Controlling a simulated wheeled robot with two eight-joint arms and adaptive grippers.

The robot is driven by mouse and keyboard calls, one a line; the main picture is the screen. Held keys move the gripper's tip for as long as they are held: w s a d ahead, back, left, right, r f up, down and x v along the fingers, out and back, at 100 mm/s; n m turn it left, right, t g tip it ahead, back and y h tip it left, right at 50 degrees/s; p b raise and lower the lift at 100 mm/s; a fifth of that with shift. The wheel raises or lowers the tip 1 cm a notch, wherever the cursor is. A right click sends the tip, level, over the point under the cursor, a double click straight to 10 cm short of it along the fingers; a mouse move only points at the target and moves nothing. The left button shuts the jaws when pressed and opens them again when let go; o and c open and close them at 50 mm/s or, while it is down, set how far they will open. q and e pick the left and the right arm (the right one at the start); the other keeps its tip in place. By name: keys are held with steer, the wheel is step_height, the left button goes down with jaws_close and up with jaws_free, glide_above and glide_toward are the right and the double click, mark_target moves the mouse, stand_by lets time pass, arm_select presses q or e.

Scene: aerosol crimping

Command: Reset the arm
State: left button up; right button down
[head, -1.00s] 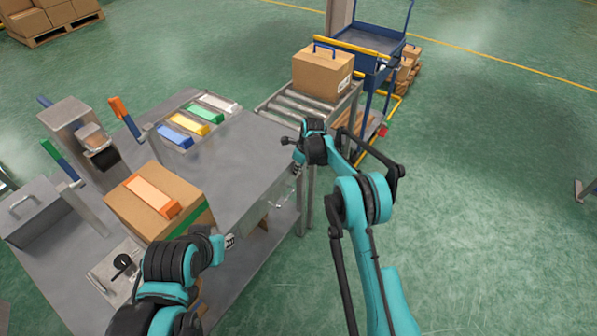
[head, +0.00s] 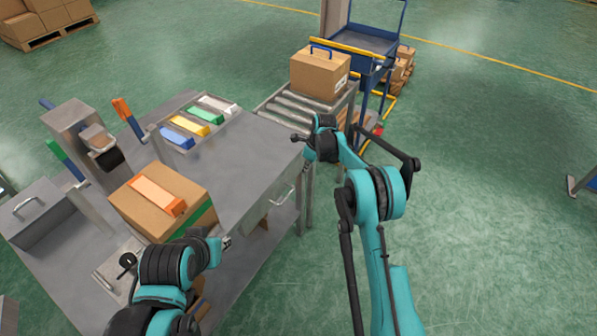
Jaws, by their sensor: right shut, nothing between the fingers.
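My right arm, teal and black, rises from the lower right, and its gripper (head: 299,138) hangs by the right corner of the grey metal table (head: 245,160). That gripper is small in the view; it is shut and empty. My left arm comes in at the bottom left, and its gripper (head: 227,242) is mostly hidden behind the wrist, close to the near edge of the table. Whether it is open or shut cannot be made out. A cardboard box (head: 185,185) with an orange and white block (head: 157,194) on top stands on the table beyond the left wrist.
A grey press-like device (head: 70,128) and a metal case (head: 38,213) stand at the table's left. A tray holds blue (head: 173,138), yellow, green and white blocks. A roller conveyor (head: 290,108) carries another carton (head: 320,73) near a blue cart (head: 360,40).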

steer(key=w+p+v, duration=0.1)
steer(key=p+v, duration=0.1)
steer(key=v, duration=0.4)
steer(key=shift+s+d+r, duration=0.3)
steer(key=shift+s+d, duration=0.1)
steer(key=shift+d, duration=0.05)
